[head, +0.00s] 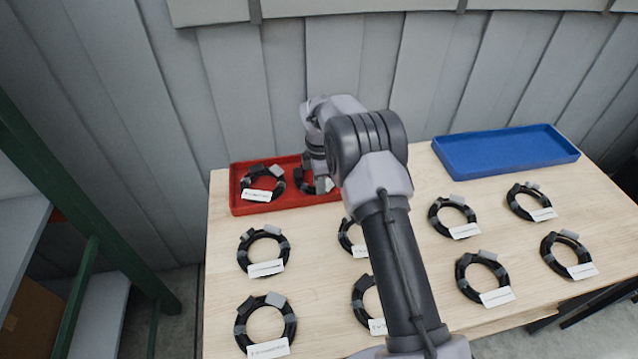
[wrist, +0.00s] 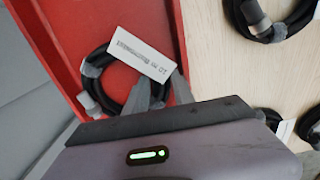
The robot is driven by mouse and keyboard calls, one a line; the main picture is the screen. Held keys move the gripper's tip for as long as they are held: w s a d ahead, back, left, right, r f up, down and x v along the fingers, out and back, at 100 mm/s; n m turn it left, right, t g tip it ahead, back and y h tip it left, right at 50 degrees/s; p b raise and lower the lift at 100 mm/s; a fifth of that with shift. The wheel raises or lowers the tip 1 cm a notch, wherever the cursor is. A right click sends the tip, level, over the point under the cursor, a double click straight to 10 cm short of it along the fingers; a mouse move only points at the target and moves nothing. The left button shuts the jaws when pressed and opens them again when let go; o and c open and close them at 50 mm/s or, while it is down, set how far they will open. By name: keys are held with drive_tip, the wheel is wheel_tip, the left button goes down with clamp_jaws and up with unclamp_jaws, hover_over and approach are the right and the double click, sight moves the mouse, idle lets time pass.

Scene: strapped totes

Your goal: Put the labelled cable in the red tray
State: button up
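The red tray (head: 290,204) stands at the back left of the table and holds a black coiled cable (head: 262,184) with a white label at its left. A second black coil (head: 304,181) is at the tray's right part, partly hidden behind my gripper (head: 320,182). In the wrist view this coil (wrist: 97,97) bears a white label (wrist: 142,54) with print too blurred to read surely. My gripper's fingers (wrist: 162,92) stand on either side of the coil's near edge over the red tray (wrist: 60,40). Whether they grip it is unclear.
A blue tray (head: 505,152), empty, stands at the back right. Several labelled black coils, such as one at the left (head: 263,252) and one at the right (head: 568,255), lie in rows on the wooden table (head: 320,300). A grey panelled wall rises behind. A green-framed shelf (head: 75,300) stands left.

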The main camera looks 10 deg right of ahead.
drive_tip(key=shift+o, duration=0.4)
drive_tip(key=shift+r, duration=0.15)
wheel_tip(320, 180, up, 21)
drive_tip(key=s+m+t+p, duration=0.1)
drive_tip(key=s+m+p, duration=0.2)
drive_tip(key=p, duration=0.2)
drive_tip(key=s+a+r+m+t+y, duration=0.1)
drive_tip(key=s+r+m+t, duration=0.1)
drive_tip(key=s+r+m, duration=0.7)
drive_tip(key=s+a+r+m+t+y, duration=0.1)
drive_tip(key=s+m, duration=0.9)
drive_tip(key=s, duration=1.6)
wheel_tip(320, 180, up, 2)
drive_tip(key=shift+a+r+t, duration=0.2)
drive_tip(key=shift+a+t, duration=0.25)
drive_tip(key=shift+t, duration=0.45)
drive_tip(key=shift+f, duration=0.1)
